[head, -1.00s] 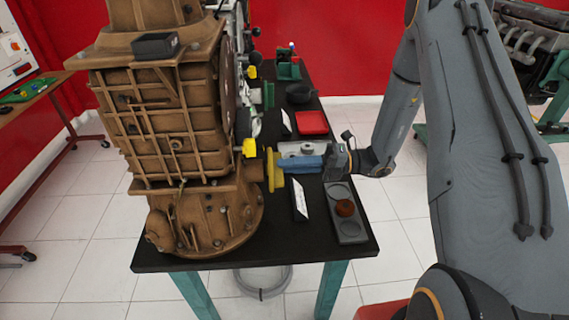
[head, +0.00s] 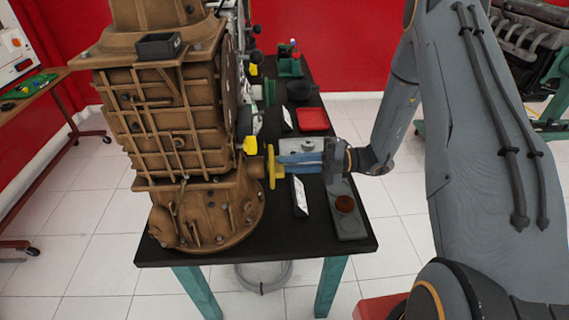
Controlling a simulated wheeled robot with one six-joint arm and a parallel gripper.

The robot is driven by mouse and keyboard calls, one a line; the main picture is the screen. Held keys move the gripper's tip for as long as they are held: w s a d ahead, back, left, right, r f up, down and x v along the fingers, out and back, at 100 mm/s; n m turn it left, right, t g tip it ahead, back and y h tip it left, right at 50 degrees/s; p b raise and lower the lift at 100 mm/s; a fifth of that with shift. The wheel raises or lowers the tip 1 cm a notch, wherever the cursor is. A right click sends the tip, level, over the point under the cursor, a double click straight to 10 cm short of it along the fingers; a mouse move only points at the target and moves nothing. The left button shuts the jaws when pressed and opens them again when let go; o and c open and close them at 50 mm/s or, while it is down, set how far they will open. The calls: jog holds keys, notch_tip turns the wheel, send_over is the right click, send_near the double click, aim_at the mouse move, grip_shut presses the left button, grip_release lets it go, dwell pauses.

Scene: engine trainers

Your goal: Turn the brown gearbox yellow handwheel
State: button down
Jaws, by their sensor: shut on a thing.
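The brown gearbox (head: 165,120) stands upright on the black-topped table at the left. Its yellow handwheel (head: 272,167) sticks out from its lower right side and is seen nearly edge-on. The exact contact is small and partly hidden by the fingers.
A grey tray (head: 349,225) with a brown round piece (head: 345,203) lies below my gripper. A white card (head: 299,196) stands left of it. A red tray (head: 313,119), a black bowl (head: 300,90) and a green vise-like fixture (head: 289,63) sit farther back.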

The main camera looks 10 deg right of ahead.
jog(key=shift+w, duration=0.1)
jog(key=c, duration=1.7)
grip_release()
jog(key=shift+d+b, duration=1.3)
jog(key=shift+d, duration=2.55)
jog(key=shift+s, duration=0.2)
